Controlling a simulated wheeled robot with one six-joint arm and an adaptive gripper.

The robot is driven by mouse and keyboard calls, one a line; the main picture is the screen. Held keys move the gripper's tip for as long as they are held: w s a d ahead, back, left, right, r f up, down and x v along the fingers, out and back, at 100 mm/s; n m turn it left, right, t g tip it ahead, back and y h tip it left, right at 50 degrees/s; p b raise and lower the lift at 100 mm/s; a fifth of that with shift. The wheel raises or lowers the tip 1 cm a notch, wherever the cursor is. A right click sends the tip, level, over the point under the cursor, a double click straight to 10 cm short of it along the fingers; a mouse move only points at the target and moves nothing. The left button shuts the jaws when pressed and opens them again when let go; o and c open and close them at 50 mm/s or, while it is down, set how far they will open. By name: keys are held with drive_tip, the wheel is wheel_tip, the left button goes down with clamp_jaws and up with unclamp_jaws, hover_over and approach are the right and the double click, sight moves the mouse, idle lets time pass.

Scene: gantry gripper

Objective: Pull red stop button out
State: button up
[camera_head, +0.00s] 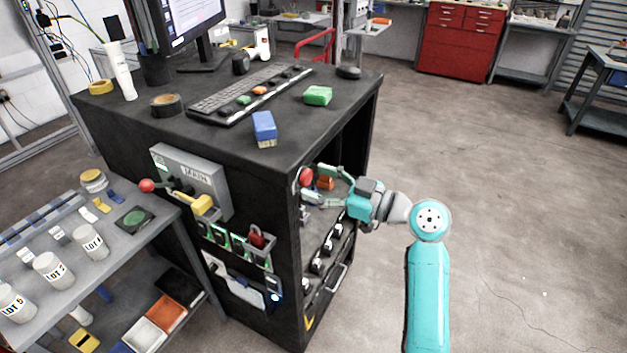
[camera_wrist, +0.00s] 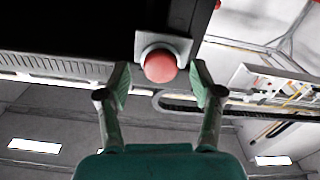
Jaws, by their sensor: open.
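The red stop button (camera_head: 306,177) is a round red knob near the top front edge of the black cabinet (camera_head: 290,240). In the wrist view the red button (camera_wrist: 160,67) sits on a grey plate (camera_wrist: 162,43), between and just beyond the fingertips. My gripper (camera_head: 318,184) is open in front of the cabinet's open side. In the wrist view its two green fingers (camera_wrist: 160,82) stand apart, one on each side of the button. I see gaps between the fingers and the button there. In the head view the upper finger partly overlaps the button's surroundings.
A grey box with a red-knobbed lever (camera_head: 147,185) and yellow handle is on the cabinet's left face. A blue block (camera_head: 264,128) and green block (camera_head: 318,95) lie on top. Several black knobs (camera_head: 322,256) sit below my gripper. Floor to the right is clear.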

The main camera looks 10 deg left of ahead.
drive_tip(key=shift+x, duration=0.85)
drive_tip(key=shift+c, duration=0.3)
clamp_jaws()
drive_tip(key=shift+s+d, duration=0.2)
drive_tip(key=shift+d, duration=0.3)
drive_tip(key=shift+o, duration=0.3)
unclamp_jaws()
drive_tip(key=v, duration=1.2)
